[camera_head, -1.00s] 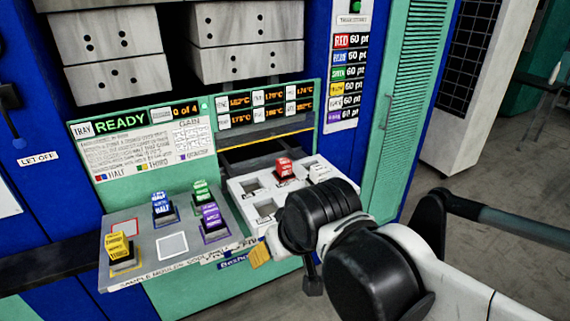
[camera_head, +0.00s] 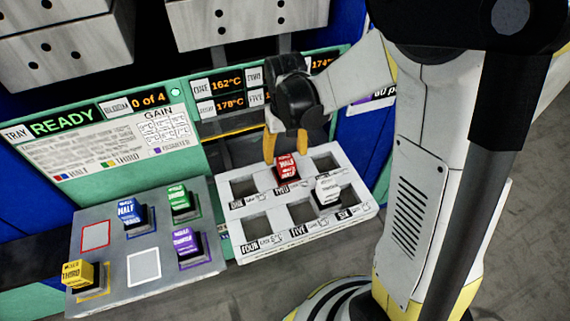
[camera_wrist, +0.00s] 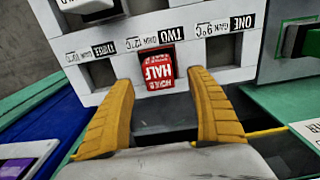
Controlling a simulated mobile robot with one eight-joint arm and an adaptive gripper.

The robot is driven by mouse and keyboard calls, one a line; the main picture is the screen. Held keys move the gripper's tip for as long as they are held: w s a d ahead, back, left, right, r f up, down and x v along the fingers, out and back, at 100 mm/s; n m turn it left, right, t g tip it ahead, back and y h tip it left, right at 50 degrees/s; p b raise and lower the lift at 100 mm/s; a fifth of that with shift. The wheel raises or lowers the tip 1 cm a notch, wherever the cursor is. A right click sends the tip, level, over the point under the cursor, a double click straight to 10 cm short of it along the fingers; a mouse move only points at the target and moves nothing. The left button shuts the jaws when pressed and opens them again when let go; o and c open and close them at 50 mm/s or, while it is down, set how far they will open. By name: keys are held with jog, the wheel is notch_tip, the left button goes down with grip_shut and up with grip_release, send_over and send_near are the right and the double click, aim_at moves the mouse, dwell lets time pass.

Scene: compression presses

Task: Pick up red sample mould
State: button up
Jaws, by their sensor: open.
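The red sample mould (camera_head: 286,168) stands in the middle slot of the back row of the white tray (camera_head: 246,226), the slot labelled TWO. In the wrist view the red mould (camera_wrist: 158,70) shows its "HALF" label and sits ahead of the gap between my fingers. My gripper (camera_head: 285,146) is open, with yellow fingers pointing down just behind and above the red mould. In the wrist view my gripper (camera_wrist: 160,105) has one finger on either side of the mould's line, apart from it. Nothing is held.
A white mould (camera_head: 327,190) stands in the tray nearby. On the grey panel (camera_head: 120,250) at left stand blue (camera_head: 131,214), green (camera_head: 180,200), purple (camera_head: 187,245) and yellow (camera_head: 78,275) moulds. The press display panel (camera_head: 100,150) rises behind.

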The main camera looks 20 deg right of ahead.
aim_at(286, 168)
notch_tip(286, 168, down, 7)
jog(key=b, duration=0.3)
jog(key=shift+d+f, duration=0.1)
grip_shut()
